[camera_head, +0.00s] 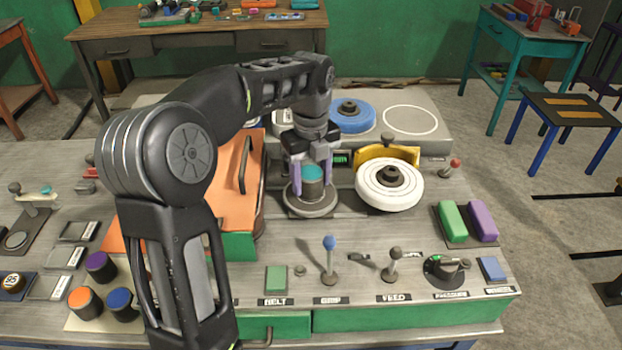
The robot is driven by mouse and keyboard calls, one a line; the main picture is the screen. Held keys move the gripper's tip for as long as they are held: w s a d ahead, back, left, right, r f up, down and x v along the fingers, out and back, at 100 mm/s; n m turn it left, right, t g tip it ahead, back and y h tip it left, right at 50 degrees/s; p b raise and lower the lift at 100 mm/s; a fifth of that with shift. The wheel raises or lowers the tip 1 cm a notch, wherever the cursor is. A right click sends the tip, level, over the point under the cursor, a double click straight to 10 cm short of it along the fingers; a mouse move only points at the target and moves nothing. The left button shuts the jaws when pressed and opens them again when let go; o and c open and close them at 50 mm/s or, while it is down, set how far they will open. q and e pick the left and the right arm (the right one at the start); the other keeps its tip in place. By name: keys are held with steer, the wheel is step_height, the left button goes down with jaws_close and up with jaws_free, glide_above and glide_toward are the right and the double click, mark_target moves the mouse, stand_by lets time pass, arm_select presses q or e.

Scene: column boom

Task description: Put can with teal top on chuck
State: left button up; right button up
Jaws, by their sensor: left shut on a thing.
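The can with the teal top (313,172) is upright between the purple-tipped fingers of my left gripper (313,187), which comes down from above and is shut on it. The can is at the middle of a round grey disc, which looks like the chuck (312,210). I cannot tell whether its base touches the disc, and the fingers hide its sides. My right gripper is out of view.
A white grinding wheel (378,194) with a yellow guard stands close right of the disc. An orange panel (190,190) with a handle is on the left. Levers, including a blue-topped one (329,243), stand in front.

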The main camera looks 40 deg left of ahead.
mark_target(311, 173)
arm_select(q)
steer(key=shift+f, duration=0.15)
steer(key=o, duration=1.6)
steer(key=shift+r, duration=0.6)
step_height(311, 173, up, 6)
steer(key=p, duration=0.2)
steer(key=shift+p, duration=0.3)
steer(key=shift+r+p, duration=0.35)
steer(key=shift+p, duration=0.05)
